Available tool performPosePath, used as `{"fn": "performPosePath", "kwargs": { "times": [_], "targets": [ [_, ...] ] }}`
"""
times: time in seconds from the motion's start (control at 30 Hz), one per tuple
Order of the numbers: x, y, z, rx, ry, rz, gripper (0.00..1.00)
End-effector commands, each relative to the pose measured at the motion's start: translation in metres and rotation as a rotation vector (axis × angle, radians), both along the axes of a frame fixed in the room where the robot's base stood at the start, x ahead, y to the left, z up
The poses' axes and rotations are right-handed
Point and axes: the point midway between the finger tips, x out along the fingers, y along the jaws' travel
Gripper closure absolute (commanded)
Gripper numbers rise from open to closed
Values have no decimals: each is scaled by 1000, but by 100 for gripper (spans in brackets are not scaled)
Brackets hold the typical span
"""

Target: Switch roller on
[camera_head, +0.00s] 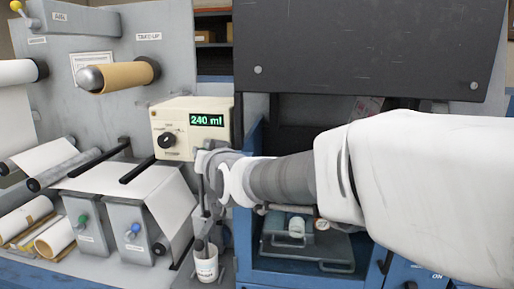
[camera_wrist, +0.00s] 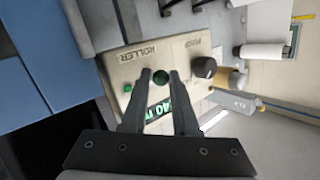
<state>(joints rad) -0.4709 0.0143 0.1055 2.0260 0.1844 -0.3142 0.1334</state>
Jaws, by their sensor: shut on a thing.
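A cream control box (camera_head: 181,114) stands left of centre in the head view, with a green "240 ml" display (camera_head: 207,120) and a black dial (camera_head: 167,140). The black dial (camera_wrist: 204,67) shows beside the right finger. A small bright green spot (camera_wrist: 127,88) is left of the fingers. In the head view my arm hides the knob.
A panel with a tan roll (camera_head: 122,76) and rollers is at the left. Below the box are boxes with a green knob (camera_head: 82,220) and a blue knob (camera_head: 134,229). A white cup (camera_head: 206,267) stands below my wrist. A blue-framed bay is right of it.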

Motion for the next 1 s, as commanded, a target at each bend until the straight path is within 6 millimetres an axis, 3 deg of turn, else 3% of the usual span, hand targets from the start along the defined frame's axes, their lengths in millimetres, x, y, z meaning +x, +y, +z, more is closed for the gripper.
{"fn": "performPosePath", "kwargs": {
  "times": [1.0],
  "targets": [
    [1,1,17,26,335,2,100]
  ]
}}
